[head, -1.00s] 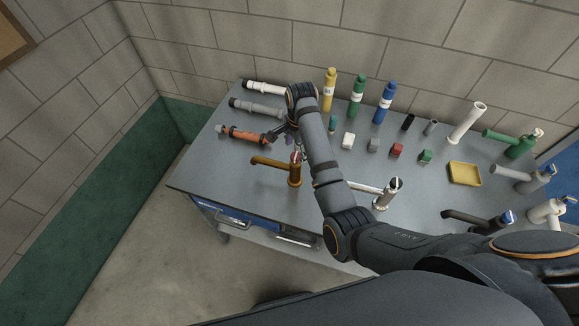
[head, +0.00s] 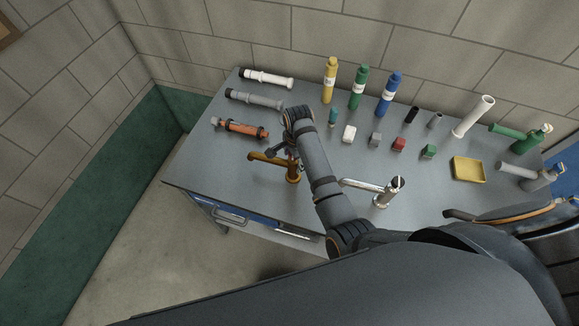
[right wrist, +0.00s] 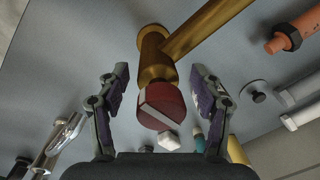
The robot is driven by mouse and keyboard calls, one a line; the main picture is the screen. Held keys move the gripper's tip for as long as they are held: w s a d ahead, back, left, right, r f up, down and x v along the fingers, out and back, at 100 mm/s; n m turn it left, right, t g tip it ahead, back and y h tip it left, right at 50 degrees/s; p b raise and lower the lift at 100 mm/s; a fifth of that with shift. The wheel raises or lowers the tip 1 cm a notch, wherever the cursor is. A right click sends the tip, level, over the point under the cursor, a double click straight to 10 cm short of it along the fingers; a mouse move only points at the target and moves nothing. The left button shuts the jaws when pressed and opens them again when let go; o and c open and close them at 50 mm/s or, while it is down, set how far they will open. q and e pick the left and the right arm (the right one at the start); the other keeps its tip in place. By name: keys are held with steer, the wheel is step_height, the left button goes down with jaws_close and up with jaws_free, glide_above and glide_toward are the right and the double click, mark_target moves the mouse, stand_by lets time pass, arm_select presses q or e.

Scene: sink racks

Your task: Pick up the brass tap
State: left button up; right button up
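The brass tap (head: 293,172) stands upright on the grey table, its spout pointing left in the head view. In the right wrist view the brass tap (right wrist: 157,62) lies ahead between my fingers, with its dark red cap (right wrist: 160,105) nearest the camera. My right gripper (right wrist: 160,90) is open, with one finger on each side of the cap and visible gaps to both.
A chrome tap (head: 386,193) stands right of the brass tap, near my right arm. An orange pipe (head: 240,128), a grey pipe (head: 254,99) and a white pipe (head: 267,78) lie at the left. Bottles, small blocks and a yellow tray (head: 468,181) fill the back and right.

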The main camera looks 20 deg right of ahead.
steer(key=shift+s+a+r, duration=0.2)
steer(key=shift+s+r, duration=0.05)
steer(key=shift+s, duration=0.1)
steer(key=c, duration=0.5)
steer(key=shift+c, duration=1.1)
steer(key=shift+w+d+f, duration=0.15)
steer(key=c, duration=0.5)
jaws_close()
arm_select(q)
steer(key=shift+s+a, duration=0.2)
steer(key=shift+s, duration=0.15)
